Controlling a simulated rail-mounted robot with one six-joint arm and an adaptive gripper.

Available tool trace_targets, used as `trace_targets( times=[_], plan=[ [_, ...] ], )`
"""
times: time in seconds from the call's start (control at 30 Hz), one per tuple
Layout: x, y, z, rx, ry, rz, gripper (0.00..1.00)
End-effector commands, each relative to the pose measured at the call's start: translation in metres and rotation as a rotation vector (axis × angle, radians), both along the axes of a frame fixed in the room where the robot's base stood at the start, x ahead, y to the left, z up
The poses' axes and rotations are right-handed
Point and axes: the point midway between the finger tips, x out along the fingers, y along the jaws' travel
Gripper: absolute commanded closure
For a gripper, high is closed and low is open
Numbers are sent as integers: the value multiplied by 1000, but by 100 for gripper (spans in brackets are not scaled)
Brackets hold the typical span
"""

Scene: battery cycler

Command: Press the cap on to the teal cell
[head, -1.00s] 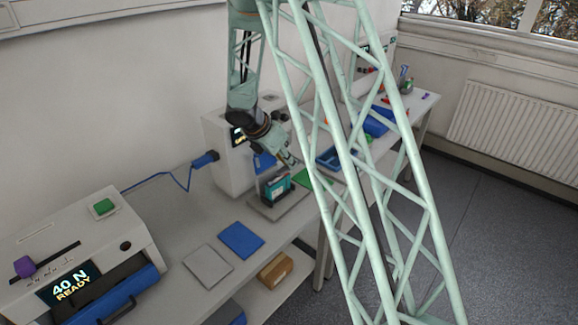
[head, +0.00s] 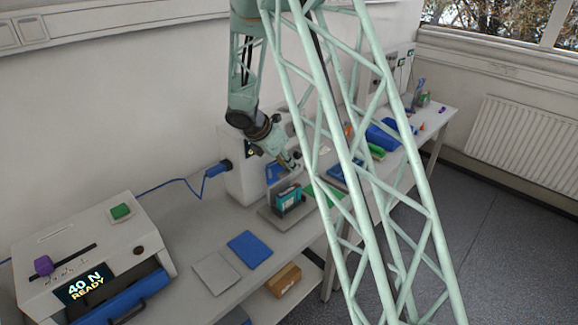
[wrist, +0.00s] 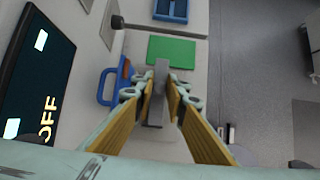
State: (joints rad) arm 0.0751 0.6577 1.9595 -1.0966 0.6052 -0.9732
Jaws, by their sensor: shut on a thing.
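The teal cell (head: 291,199) stands upright in a grey holder on the bench, beside the white machine. My gripper (head: 294,163) is above it, slightly to the right in the head view. In the wrist view my gripper (wrist: 160,92) is shut on a narrow grey block (wrist: 158,72). The block may be the cap, but I cannot tell for certain. The teal cell cannot be made out in the wrist view. I see a gap between my gripper and the cell in the head view.
A blue handle (wrist: 103,88) is close left of my fingers in the wrist view. A green mat (wrist: 172,51) lies beyond them. The white machine (head: 239,170) stands behind the cell. Blue (head: 250,250) and grey (head: 215,273) mats lie flat on the bench.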

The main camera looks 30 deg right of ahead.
Motion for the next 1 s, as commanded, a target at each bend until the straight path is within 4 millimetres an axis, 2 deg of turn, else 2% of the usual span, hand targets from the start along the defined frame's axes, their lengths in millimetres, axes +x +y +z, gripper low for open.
trace_targets(
  times=[0.37,1.0],
  plan=[
    [0,0,-14,0,0,0,93],
    [0,0,-52,0,0,0,93]
  ],
)
